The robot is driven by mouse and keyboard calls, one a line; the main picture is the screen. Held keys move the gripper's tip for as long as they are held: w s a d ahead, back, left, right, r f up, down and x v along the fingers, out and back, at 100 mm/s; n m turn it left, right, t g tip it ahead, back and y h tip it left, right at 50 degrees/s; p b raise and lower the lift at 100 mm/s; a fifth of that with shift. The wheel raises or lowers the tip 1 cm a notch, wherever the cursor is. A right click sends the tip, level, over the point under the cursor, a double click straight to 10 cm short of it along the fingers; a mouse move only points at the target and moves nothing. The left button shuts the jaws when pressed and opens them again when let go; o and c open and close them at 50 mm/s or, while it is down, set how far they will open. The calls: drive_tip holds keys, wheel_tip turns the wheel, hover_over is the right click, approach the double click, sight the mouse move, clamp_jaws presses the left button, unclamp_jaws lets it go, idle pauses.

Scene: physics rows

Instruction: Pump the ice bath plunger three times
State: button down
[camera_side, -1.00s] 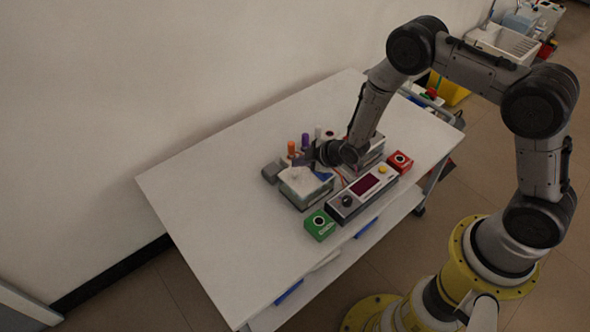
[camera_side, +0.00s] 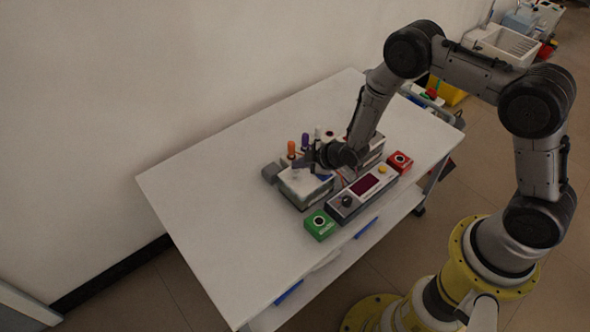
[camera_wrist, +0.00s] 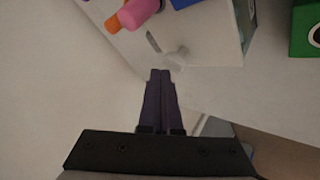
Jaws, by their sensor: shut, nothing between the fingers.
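The ice bath (camera_side: 303,190) is a box with a white top on the table, and its top also fills much of the wrist view (camera_wrist: 205,30). A pale, blurred knob (camera_wrist: 178,58), which looks like the plunger, stands on that top just beyond my fingertips in the wrist view. My gripper (camera_side: 299,162) is over the back part of the box in the side view. Its two dark fingers (camera_wrist: 160,72) are pressed together with nothing between them. I cannot tell whether the fingertips touch the knob. The plunger is too small to make out in the side view.
A control panel (camera_side: 362,192) lies in front, between a green button box (camera_side: 320,224) and a red one (camera_side: 399,161). The table's left half (camera_side: 220,190) is clear.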

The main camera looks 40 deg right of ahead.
sight(299, 171)
drive_tip(key=shift+f, duration=1.25)
idle(0.9)
drive_tip(key=shift+s+r, duration=0.1)
drive_tip(key=shift+r, duration=1.55)
drive_tip(key=shift+r, duration=2.55)
drive_tip(key=shift+f, duration=0.1)
